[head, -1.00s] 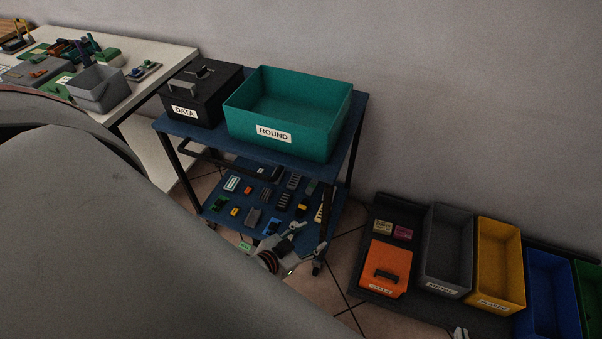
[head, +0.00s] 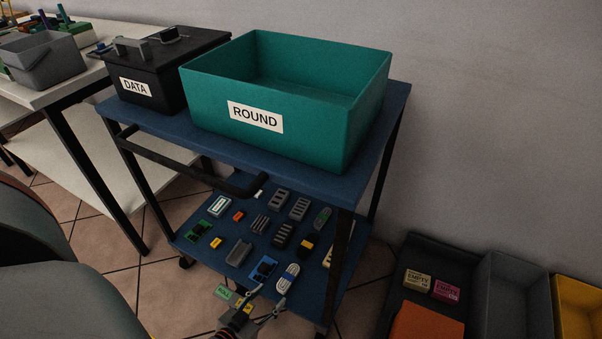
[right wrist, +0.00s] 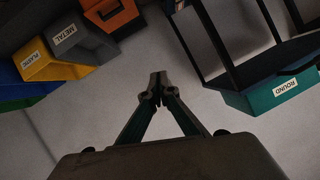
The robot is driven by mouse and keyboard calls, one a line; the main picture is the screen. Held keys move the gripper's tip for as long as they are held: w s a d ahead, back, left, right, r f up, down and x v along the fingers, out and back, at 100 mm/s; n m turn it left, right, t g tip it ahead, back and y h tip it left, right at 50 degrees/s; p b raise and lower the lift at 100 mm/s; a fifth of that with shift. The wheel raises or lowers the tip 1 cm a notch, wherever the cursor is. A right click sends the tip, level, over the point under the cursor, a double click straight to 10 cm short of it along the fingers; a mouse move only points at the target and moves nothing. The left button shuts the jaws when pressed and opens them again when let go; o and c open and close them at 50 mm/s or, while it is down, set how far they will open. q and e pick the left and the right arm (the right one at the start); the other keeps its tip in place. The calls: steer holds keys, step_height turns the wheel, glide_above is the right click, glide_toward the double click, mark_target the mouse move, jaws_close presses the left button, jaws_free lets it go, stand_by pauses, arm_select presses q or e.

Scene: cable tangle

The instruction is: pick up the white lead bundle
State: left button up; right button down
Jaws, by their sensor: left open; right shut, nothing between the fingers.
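A pale white bundle (head: 288,278), which looks like the white lead bundle, lies near the front right of the cart's lower shelf (head: 212,262) in the head view. My left gripper (head: 268,301) is open, at the front edge of that shelf, just below and left of the bundle in the picture. Its fingers do not hold the bundle; whether a fingertip touches it I cannot tell. My right gripper (right wrist: 158,88) is shut and empty in the right wrist view, away from the shelf items.
Several small parts lie close around the bundle, among them a blue part (head: 263,268) beside it. A teal ROUND bin (head: 300,125) and a black DATA box (head: 150,88) stand on the top shelf above. A cart leg (head: 336,265) rises right of the bundle.

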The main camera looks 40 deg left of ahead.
mark_target(283, 284)
arm_select(q)
steer(key=shift+w+a+f+b, duration=0.2)
steer(key=shift+w+f+b, duration=0.15)
steer(key=shift+f, duration=0.3)
steer(key=shift+w+a+f+b, duration=0.2)
steer(key=shift+w+f, duration=0.15)
steer(key=shift+f, duration=0.25)
steer(key=b+x, duration=0.1)
steer(key=x, duration=0.1)
steer(key=b+x, duration=0.1)
steer(key=x, duration=0.2)
steer(key=shift+d, duration=0.25)
steer(key=shift+w, duration=0.4)
arm_select(e)
steer(key=a+m, duration=0.2)
steer(key=s+a+m, duration=0.1)
steer(key=m, duration=0.1)
steer(key=shift+f, duration=0.35)
arm_select(q)
steer(key=c, duration=1.2)
